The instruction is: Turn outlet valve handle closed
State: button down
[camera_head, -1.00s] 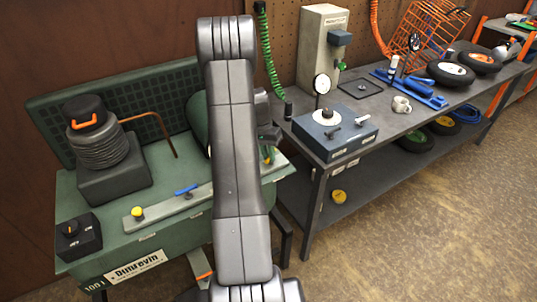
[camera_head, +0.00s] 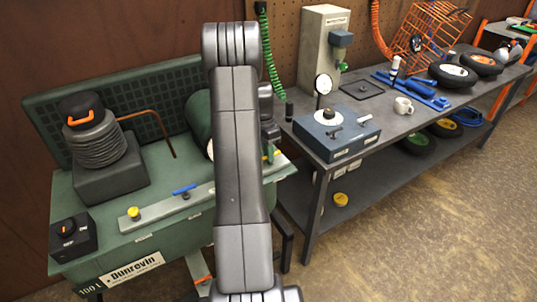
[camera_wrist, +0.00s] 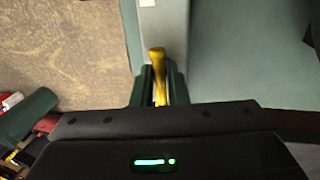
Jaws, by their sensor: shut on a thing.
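My gripper (camera_wrist: 160,88) is shut on a yellow handle (camera_wrist: 158,58) in the wrist view, with one dark green finger on each side of it. The handle stands at the edge of a pale grey strip, and its lower part is hidden between the fingers. I take it as the outlet valve handle. In the head view my arm hides most of the gripper and handle at the right end of the grey rail. A blue handle (camera_head: 184,189) lies along that rail, and a yellow knob (camera_head: 133,213) is at its left end.
The green compressor tank (camera_head: 100,222) carries a black pump (camera_head: 95,145), a copper pipe (camera_head: 153,113) and a switch box (camera_head: 74,238). A workbench (camera_head: 420,105) with a gauge block (camera_head: 338,138) stands to the right. Open floor (camera_head: 430,230) lies in front of the bench.

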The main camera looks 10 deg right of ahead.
jog(key=shift+m, duration=0.3)
jog(key=c, duration=1.4)
grip_release()
jog(key=shift+c, duration=0.2)
jog(key=shift+r, duration=0.1)
notch_tip(320, 180, up, 13)
jog(key=w+a+b, duration=0.1)
jog(key=w, duration=0.1)
jog(key=shift+w+r, duration=0.2)
jog(key=shift+w, duration=0.1)
jog(key=f, duration=0.4)
jog(key=s+f, duration=0.1)
jog(key=f, duration=0.4)
jog(key=s+d+f+p, duration=0.1)
jog(key=f, duration=0.3)
jog(key=shift+s+f, duration=0.25)
jog(key=shift+f, duration=0.05)
